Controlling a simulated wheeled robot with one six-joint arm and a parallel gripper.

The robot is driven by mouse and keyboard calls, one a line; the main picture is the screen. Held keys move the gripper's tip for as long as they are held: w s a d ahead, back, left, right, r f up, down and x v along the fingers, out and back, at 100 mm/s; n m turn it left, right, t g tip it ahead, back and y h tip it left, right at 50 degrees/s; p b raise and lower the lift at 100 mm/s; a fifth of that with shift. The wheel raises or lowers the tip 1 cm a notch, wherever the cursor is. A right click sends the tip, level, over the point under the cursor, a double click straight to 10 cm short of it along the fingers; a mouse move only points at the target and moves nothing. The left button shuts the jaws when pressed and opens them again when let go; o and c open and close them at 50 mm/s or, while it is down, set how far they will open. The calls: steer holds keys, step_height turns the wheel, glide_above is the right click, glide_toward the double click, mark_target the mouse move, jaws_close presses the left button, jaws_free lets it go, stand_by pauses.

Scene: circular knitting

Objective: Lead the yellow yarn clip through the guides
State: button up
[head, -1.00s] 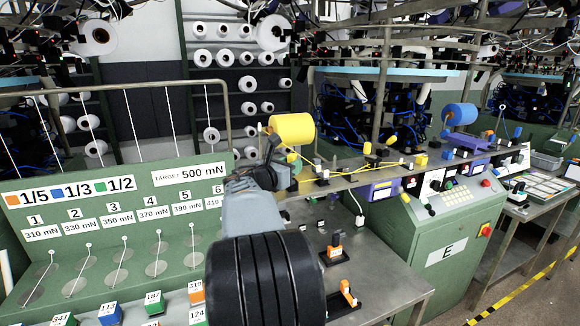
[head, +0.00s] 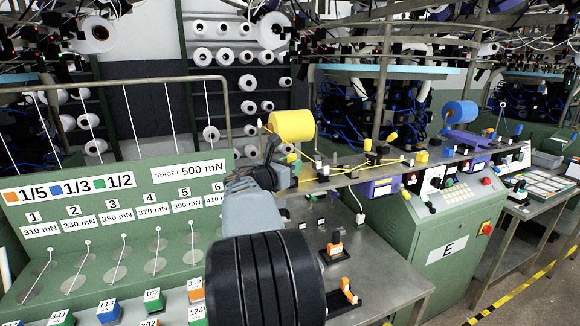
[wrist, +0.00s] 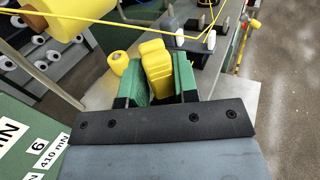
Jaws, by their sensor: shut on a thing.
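My gripper (wrist: 158,80) is shut on the yellow yarn clip (wrist: 155,65), which sits between the green finger pads in the wrist view. In the head view my gripper (head: 280,172) is in front of the rail, just below the large yellow yarn cone (head: 293,126); the clip is mostly hidden there. Yellow yarn (wrist: 95,18) runs from the cone (wrist: 50,18) across the top of the wrist view. In the head view the yarn (head: 345,168) runs rightward along the rail past small guides (head: 368,146). Which guides it passes through is too small to tell.
A blue yarn cone (head: 461,112) stands farther right on the rail. A green panel (head: 130,215) with tension labels is at left. Coloured numbered blocks (head: 109,311) sit along the front. A green cabinet marked E (head: 447,250) stands at right. The grey table (head: 375,265) has some free room.

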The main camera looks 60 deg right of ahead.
steer(key=shift+f+b, duration=0.4)
steer(key=shift+f, duration=0.05)
stand_by(0.3)
steer(key=o, duration=0.9)
steer(key=w+a+b, duration=0.1)
steer(key=a+b, duration=0.1)
steer(key=a, duration=1.1)
steer(key=shift+w+a, duration=0.35)
steer(key=shift+w, duration=0.05)
